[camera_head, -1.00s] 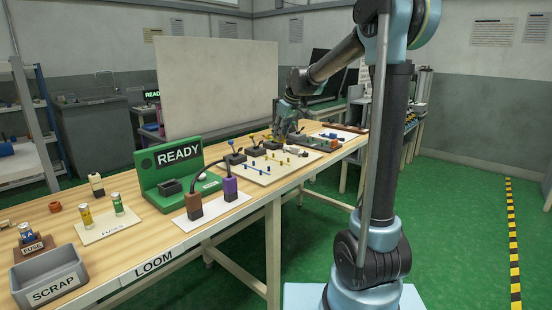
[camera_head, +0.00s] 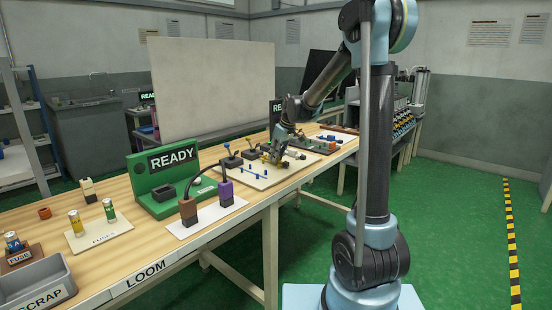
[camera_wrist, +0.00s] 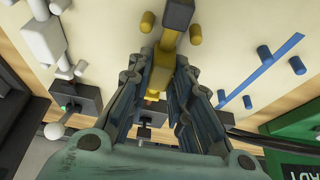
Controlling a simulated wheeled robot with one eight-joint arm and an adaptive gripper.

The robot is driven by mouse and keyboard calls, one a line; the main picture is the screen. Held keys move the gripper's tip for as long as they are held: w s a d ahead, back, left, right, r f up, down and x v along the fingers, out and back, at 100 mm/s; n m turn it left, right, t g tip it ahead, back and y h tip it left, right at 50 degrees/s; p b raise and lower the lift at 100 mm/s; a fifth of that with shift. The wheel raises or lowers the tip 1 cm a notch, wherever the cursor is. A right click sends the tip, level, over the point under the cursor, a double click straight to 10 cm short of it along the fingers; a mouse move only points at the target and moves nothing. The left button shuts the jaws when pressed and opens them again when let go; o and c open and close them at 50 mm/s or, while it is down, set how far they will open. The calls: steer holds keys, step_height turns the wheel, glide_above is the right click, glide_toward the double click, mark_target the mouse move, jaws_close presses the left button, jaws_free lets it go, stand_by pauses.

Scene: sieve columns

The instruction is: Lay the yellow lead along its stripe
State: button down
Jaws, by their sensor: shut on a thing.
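My gripper (camera_wrist: 163,72) is shut on the yellow lead's yellow end piece (camera_wrist: 158,78) in the wrist view. Past the fingertips, a yellow length and a dark block (camera_wrist: 178,13) line up with that piece. Yellow pegs (camera_wrist: 146,21) stand on both sides of it on the cream board. The yellow stripe cannot be made out; the gripper and lead cover part of the board. In the head view my gripper (camera_head: 280,148) is over the right part of the board (camera_head: 247,184), and the lead is mostly hidden.
A blue stripe (camera_wrist: 262,72) with pegs lies to the right in the wrist view, and white pegs (camera_wrist: 48,42) stand to the left. A black socket (camera_wrist: 90,103) sits near the board's edge. A green READY stand (camera_head: 168,180) is left of the board in the head view.

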steer(key=shift+f, duration=0.35)
steer(key=c, duration=1.4)
jaws_free()
steer(key=shift+c, duration=0.2)
steer(key=v, duration=1.2)
steer(key=s+d+f+m+h, duration=0.1)
steer(key=s+d+f+m, duration=0.1)
steer(key=s+d, duration=0.55)
steer(key=s+d+f+m, duration=0.25)
steer(key=s+d, duration=0.25)
steer(key=s, duration=0.6)
steer(key=s+d+f+m+h, duration=0.1)
steer(key=s+d+f+m, duration=0.1)
steer(key=s+d+f, duration=0.2)
steer(key=s+d+f+m+h, duration=0.1)
steer(key=s+d+f+m, duration=0.2)
steer(key=s+f, duration=0.7)
steer(key=s+d, duration=0.1)
steer(key=s, duration=0.4)
steer(key=shift+s+m+g, duration=0.15)
steer(key=shift+m+g, duration=0.15)
steer(key=shift+m, duration=0.05)
